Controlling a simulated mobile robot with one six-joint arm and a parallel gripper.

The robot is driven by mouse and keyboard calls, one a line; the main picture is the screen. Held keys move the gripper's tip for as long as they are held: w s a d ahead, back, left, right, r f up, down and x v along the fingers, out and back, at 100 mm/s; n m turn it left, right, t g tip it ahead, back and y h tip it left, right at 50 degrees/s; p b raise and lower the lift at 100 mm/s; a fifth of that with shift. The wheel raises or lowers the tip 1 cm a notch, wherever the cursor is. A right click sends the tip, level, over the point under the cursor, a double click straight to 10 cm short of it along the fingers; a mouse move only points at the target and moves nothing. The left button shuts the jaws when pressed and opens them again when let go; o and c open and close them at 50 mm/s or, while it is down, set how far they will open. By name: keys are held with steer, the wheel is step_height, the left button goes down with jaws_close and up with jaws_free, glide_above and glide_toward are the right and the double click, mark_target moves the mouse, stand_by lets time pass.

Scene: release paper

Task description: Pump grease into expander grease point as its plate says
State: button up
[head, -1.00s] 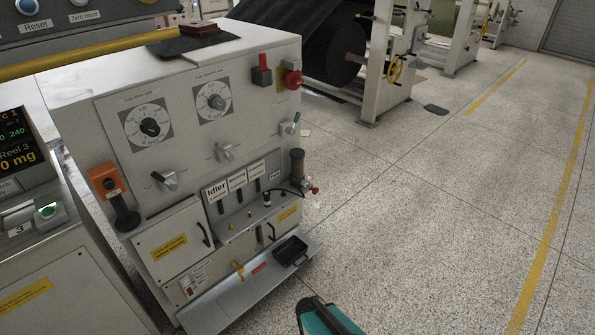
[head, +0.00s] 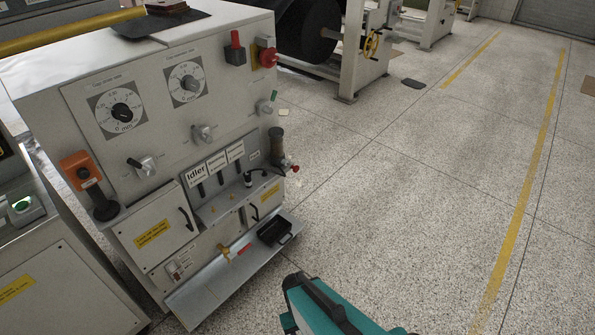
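A grey machine cabinet (head: 150,60) stands at the left in the head view. Low on its front is a panel with several white plates; the left one, the Idler plate (head: 196,174), is readable. The others, including the middle plate (head: 217,161) and right plate (head: 235,151), are too small to read. Small brass fittings (head: 214,222) sit below them. My gripper is not visible; only a teal and black part of mine shows at bottom.
A sloped metal tray ledge (head: 215,285) juts out below the panel, holding a black pan (head: 274,232). A dark flat object (head: 413,83) lies on the floor near the roll stand (head: 352,60). Speckled floor (head: 430,200) to the right is open, with a yellow line.

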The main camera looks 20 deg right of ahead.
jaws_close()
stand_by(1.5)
